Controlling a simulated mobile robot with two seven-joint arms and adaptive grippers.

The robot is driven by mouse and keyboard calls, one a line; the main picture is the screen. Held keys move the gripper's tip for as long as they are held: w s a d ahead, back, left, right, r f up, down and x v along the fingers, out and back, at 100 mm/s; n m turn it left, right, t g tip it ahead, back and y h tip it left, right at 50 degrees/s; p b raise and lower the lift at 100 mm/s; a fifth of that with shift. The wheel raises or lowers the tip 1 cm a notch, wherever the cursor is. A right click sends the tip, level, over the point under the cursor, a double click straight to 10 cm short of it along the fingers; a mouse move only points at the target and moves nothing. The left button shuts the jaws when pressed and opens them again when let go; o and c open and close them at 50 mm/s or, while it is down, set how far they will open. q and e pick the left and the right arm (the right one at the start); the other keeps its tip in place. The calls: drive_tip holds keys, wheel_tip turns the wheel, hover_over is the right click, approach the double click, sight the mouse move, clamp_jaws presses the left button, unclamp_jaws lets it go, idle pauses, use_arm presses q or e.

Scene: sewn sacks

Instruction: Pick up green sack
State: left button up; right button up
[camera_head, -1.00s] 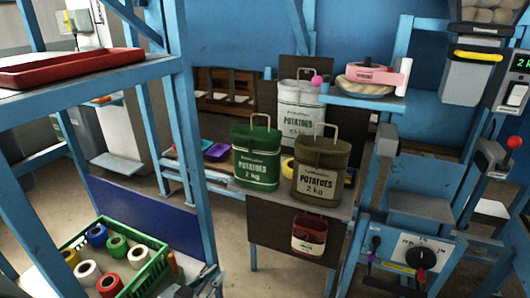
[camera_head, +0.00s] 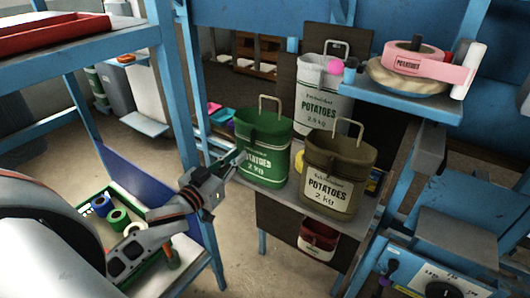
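The green sack (camera_head: 264,150), marked POTATOES 2 kg with a wire handle on top, stands upright on a grey shelf (camera_head: 290,199). A brown sack (camera_head: 330,175) stands close on its right. My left gripper (camera_head: 234,166) is at the end of the arm coming in from the lower left. It is just left of the green sack, its tip near the sack's lower left side. I cannot tell whether it touches the sack or how its fingers stand. My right gripper is not in view.
A white sack (camera_head: 322,100) stands behind. A small red sack (camera_head: 318,238) is below the shelf. A blue ledge (camera_head: 405,97) with tape rolls is at the upper right. A blue frame post (camera_head: 187,120) rises left of my gripper. A green crate (camera_head: 172,277) is partly behind my arm.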

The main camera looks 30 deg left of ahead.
sight(251, 143)
use_arm(q)
drive_tip(key=shift+w+d+r+p, duration=0.1)
drive_tip(key=shift+w, duration=0.95)
drive_tip(key=shift+w+d+r+p, duration=0.1)
drive_tip(key=shift+w+r, duration=0.05)
drive_tip(key=shift+w, duration=0.95)
drive_tip(key=shift+w+d+r+p, duration=0.1)
drive_tip(key=shift+w, duration=0.95)
clamp_jaws()
